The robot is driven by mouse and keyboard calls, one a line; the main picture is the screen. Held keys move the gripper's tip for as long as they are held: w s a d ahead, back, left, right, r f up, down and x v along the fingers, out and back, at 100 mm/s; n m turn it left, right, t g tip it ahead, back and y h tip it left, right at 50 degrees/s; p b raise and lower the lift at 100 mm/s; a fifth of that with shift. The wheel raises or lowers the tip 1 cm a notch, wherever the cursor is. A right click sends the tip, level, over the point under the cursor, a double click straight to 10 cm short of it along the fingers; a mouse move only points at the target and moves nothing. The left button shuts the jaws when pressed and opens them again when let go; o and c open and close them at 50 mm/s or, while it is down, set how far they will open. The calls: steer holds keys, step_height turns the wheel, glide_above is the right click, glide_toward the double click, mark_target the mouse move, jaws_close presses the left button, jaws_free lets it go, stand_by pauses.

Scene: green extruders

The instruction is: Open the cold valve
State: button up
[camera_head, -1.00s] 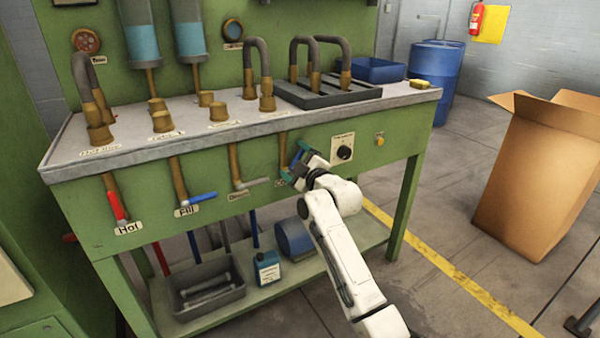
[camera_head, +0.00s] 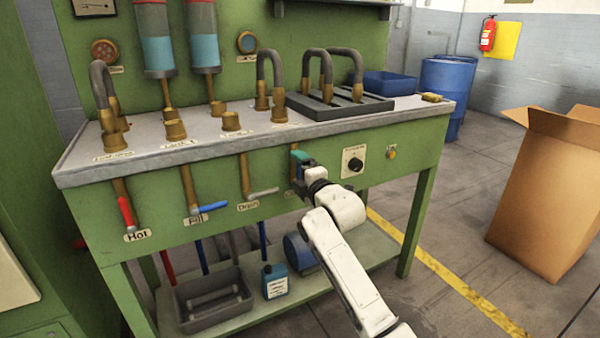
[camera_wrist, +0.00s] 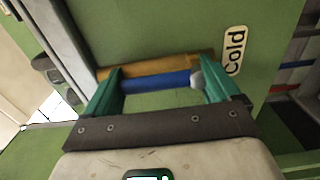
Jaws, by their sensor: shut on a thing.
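The cold valve's blue handle (camera_wrist: 155,82) lies alongside its brass pipe (camera_wrist: 160,65) in the wrist view, roughly parallel to it. The handle's silver pivot end is by the "Cold" label (camera_wrist: 235,50). My gripper (camera_wrist: 160,92) has its green fingers at the two ends of the handle and is shut on it. In the head view my gripper (camera_head: 298,166) is at the bench front, right of the Drain valve, and hides the cold handle.
The Hot valve (camera_head: 127,212), Fill valve (camera_head: 212,207) and Drain valve (camera_head: 262,193) hang to the left. A black knob (camera_head: 355,164) is close on the right. The lower shelf holds a grey tray (camera_head: 213,298) and a bottle (camera_head: 275,281). A cardboard box (camera_head: 550,190) stands at right.

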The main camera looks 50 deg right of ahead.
steer(key=shift+f, duration=0.15)
steer(key=o, duration=1.2)
steer(key=p+v, duration=0.2)
steer(key=v, duration=0.9)
steer(key=shift+w, duration=0.1)
